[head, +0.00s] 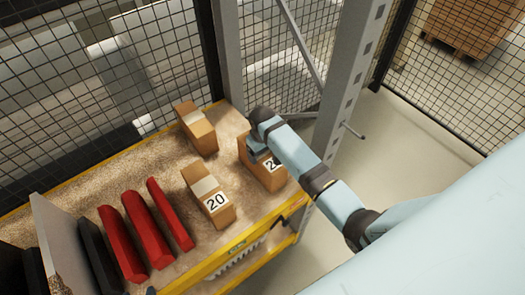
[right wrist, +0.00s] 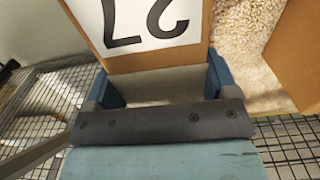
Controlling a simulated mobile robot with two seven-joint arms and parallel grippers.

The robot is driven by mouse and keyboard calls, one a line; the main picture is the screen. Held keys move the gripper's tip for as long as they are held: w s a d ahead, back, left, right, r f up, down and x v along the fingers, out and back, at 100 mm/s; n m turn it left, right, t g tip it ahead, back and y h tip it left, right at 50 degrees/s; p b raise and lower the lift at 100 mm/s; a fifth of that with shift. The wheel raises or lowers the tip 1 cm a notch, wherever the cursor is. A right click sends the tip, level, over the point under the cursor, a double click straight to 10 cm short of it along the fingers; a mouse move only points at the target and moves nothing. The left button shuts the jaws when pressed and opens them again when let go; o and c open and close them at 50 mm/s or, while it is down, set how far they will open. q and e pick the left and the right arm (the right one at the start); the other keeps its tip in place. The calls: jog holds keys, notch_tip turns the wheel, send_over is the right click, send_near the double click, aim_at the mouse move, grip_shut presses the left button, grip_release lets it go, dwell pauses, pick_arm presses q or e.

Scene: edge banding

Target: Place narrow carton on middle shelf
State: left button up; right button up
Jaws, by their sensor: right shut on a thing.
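A brown carton with a white number label (head: 268,178) is at the right end of the chipboard shelf. The label reads 27, upside down, in the right wrist view, where the carton (right wrist: 150,62) sits between the fingers. My right gripper (head: 256,148) is shut on this carton, with a finger at each side. The gripper partly hides the carton in the head view, and I cannot tell whether it touches the shelf. A carton labelled 20 (head: 206,187) and another carton (head: 197,128) stand to its left. My left gripper is not in view.
The chipboard shelf (head: 150,172) has a yellow front beam (head: 235,248). Several red items (head: 148,228) and dark and grey panels stand at its left. A grey rack post (head: 345,75) rises beside my right arm. Wire mesh fencing (head: 100,80) closes the back.

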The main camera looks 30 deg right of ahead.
jog(key=o, duration=1.4)
notch_tip(320, 180, up, 12)
jog(key=shift+r+b, duration=0.15)
jog(key=shift+b, duration=0.7)
